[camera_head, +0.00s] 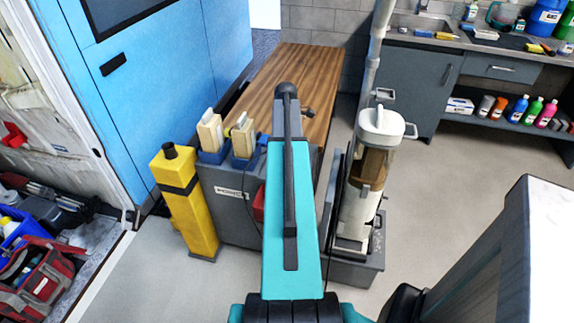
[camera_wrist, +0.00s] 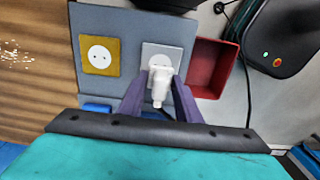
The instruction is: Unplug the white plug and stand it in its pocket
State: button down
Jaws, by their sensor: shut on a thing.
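The white plug (camera_wrist: 161,80) shows in the wrist view at the grey-white socket (camera_wrist: 150,52) on a grey panel. My gripper (camera_wrist: 160,88) has its two purple fingers on either side of the plug and is shut on it. The plug's front is at the socket face; I cannot tell whether its pins are still inside. A red open-topped pocket (camera_wrist: 210,66) is fixed just right of the socket. In the head view my arm hides the plug and the gripper, and only a bit of the red pocket (camera_head: 258,203) shows.
A yellow socket (camera_wrist: 99,56) sits left on the panel. A dark device with lit dots (camera_wrist: 279,38) and a cable lie at the right. In the head view, a yellow post (camera_head: 184,205), two brushes in blue holders (camera_head: 211,134) and a clear-bodied canister (camera_head: 373,165) flank my arm.

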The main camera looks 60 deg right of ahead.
jog(key=shift+r+p, duration=0.85)
jog(key=shift+r, duration=0.45)
jog(key=shift+a, duration=0.1)
